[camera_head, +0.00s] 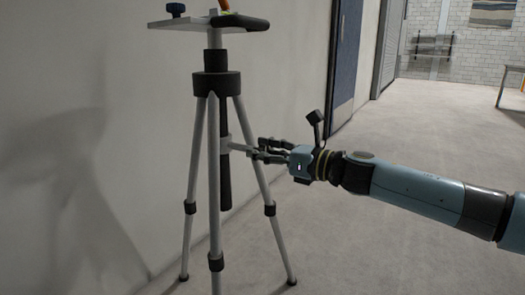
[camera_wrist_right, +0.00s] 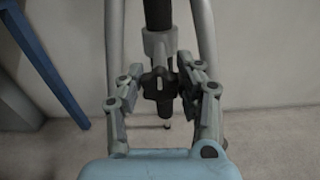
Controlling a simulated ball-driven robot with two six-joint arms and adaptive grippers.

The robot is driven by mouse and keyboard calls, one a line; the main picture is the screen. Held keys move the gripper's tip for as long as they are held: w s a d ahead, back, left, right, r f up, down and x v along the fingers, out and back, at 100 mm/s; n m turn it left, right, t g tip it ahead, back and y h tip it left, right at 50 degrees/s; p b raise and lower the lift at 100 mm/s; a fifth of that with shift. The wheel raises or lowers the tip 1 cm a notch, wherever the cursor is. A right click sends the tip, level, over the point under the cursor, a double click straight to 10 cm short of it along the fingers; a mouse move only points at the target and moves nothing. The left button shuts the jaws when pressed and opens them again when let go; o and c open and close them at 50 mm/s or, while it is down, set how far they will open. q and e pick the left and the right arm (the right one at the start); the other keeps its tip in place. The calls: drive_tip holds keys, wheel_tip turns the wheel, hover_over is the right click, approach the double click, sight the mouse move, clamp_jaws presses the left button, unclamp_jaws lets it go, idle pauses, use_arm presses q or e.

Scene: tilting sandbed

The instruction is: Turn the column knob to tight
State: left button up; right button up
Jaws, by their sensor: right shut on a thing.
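A tripod (camera_head: 213,150) stands by the wall, with silver legs and a dark centre column (camera_head: 225,180). The black, lobed column knob (camera_wrist_right: 158,87) sits on a grey collar (camera_wrist_right: 159,45) in the right wrist view. My right gripper (camera_head: 258,150) reaches in from the right at the height of the collar. The fingers mostly hide the knob in the head view. I cannot read any tight mark. My left gripper is not in view.
The wall is close behind and left. A blue door (camera_head: 346,50) stands behind, and the floor to the right is clear.

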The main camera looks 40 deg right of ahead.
drive_tip(key=shift+r+m+p, duration=0.1)
drive_tip(key=shift+m+p, duration=0.25)
drive_tip(key=shift+m, duration=0.15)
drive_tip(key=shift+d+r+m+p, duration=0.1)
drive_tip(key=shift+m+p, duration=0.7)
drive_tip(key=shift+m, duration=0.4)
drive_tip(key=m+p, duration=0.5)
drive_tip(key=m, duration=0.3)
drive_tip(key=shift+d, duration=0.1)
drive_tip(key=m+p, duration=0.1)
drive_tip(key=m, duration=0.1)
drive_tip(key=m+p, duration=0.3)
drive_tip(key=m, duration=0.2)
drive_tip(key=shift+f, duration=0.35)
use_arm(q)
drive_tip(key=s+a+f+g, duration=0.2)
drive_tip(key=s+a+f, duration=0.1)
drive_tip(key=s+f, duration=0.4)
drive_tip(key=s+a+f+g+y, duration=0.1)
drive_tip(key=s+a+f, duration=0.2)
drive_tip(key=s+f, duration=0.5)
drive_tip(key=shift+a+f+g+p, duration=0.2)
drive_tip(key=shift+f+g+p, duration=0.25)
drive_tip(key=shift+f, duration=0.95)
use_arm(e)
drive_tip(key=shift+f+m, duration=0.1)
drive_tip(key=shift+m, duration=0.7)
drive_tip(key=o, duration=1.2)
drive_tip(key=shift+c, duration=0.2)
